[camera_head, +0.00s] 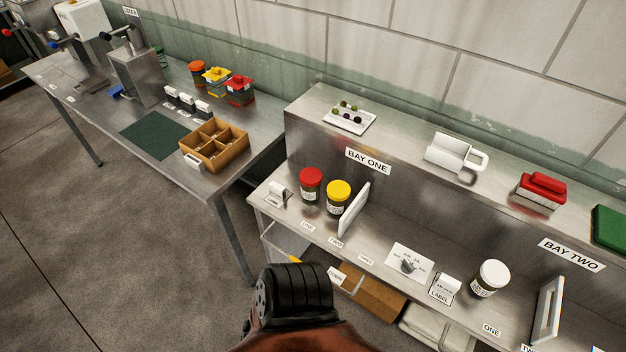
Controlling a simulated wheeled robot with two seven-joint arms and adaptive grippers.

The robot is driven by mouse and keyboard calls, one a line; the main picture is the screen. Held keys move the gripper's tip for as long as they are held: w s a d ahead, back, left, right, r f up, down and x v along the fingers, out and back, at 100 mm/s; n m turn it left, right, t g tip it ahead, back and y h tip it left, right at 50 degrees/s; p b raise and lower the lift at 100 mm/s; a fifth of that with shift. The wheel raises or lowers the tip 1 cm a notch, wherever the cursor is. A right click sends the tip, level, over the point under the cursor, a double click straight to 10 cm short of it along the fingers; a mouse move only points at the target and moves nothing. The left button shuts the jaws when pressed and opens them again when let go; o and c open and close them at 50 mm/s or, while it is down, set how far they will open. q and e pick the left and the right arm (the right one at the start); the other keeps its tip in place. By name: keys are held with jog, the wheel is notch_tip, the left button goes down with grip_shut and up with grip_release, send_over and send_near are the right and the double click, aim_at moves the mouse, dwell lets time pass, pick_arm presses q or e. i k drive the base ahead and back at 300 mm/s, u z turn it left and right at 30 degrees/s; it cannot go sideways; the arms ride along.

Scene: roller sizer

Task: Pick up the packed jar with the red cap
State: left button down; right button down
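A jar with a red cap (311,184) stands upright on the Bay One shelf, behind the label ONE. Its body is dark with a pale label, so its contents are hard to make out. A jar with a yellow cap (338,196) stands close on its right, behind the label TWO. Neither jar is held by a gripper. A black ribbed part of my own body with a reddish-brown section shows at the bottom centre, in front of the shelf. I see no gripper fingers, and both grippers are out of view.
A white upright divider (354,208) stands right of the yellow-capped jar. A small card holder (277,194) stands left of the red-capped jar. A white-capped jar (490,279) is farther right. The left bench (95,108) holds a divided wooden box (214,144) and several other containers.

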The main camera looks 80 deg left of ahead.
aim_at(310, 178)
jog(key=u, duration=2.65)
